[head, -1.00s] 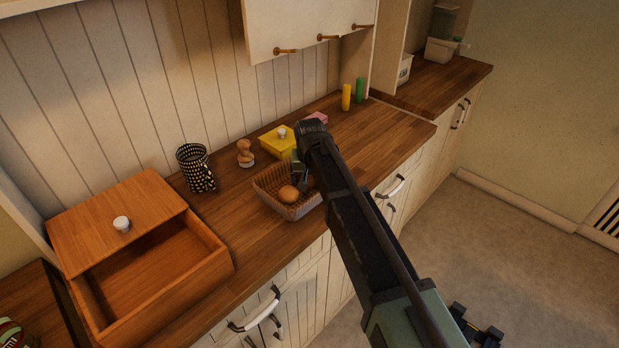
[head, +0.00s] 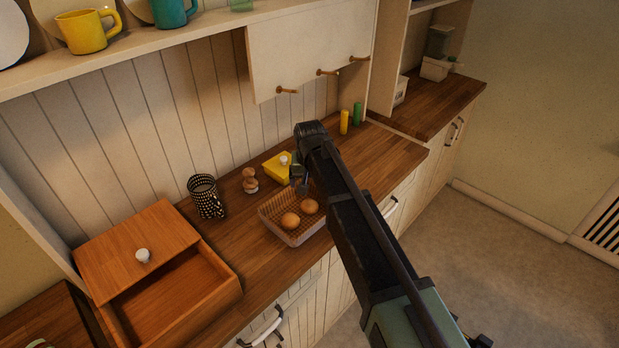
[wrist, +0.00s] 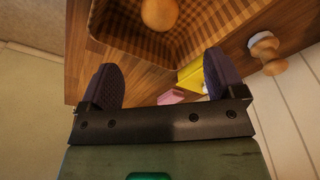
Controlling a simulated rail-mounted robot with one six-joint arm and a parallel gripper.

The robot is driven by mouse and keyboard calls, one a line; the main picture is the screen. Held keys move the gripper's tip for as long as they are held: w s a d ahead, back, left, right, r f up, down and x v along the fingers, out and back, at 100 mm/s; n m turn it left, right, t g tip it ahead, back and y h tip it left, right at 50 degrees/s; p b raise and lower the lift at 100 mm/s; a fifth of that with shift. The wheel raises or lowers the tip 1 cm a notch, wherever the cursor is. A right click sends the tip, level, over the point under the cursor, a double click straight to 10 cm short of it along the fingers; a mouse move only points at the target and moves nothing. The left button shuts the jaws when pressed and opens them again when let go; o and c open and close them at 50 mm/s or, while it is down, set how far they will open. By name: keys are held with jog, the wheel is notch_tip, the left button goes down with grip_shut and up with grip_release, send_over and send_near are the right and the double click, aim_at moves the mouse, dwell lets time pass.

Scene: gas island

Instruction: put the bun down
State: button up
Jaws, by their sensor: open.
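Two round brown buns, one at the front left (head: 291,221) and one behind it to the right (head: 310,206), rest in a wicker basket (head: 266,219) with a checked lining on the counter. My gripper (head: 300,185) is above the basket's back edge, with part of it hidden by my arm. In the wrist view, my gripper (wrist: 160,80) has its two dark fingers wide apart with nothing between them. One bun (wrist: 160,12) shows beyond the fingers inside the basket (wrist: 120,42), clear of them.
Yellow (head: 344,122) and green (head: 357,114) bottles stand at the back right.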

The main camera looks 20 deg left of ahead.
jog(key=s+d+m, duration=0.1)
jog(key=s+d, duration=0.1)
jog(key=d, duration=0.8)
jog(key=s+d+m, duration=0.1)
jog(key=s+d, duration=0.2)
jog(key=d, duration=0.7)
jog(key=s+d+m+g, duration=0.1)
jog(key=s+d, duration=0.6)
jog(key=d, duration=0.3)
jog(key=s+d+m, duration=0.1)
jog(key=s+d, duration=0.6)
jog(key=d, duration=0.3)
jog(key=shift+s+d+g+h, duration=0.15)
jog(key=shift+d+g+h, duration=0.15)
jog(key=shift+g, duration=0.1)
jog(key=shift+f, duration=0.1)
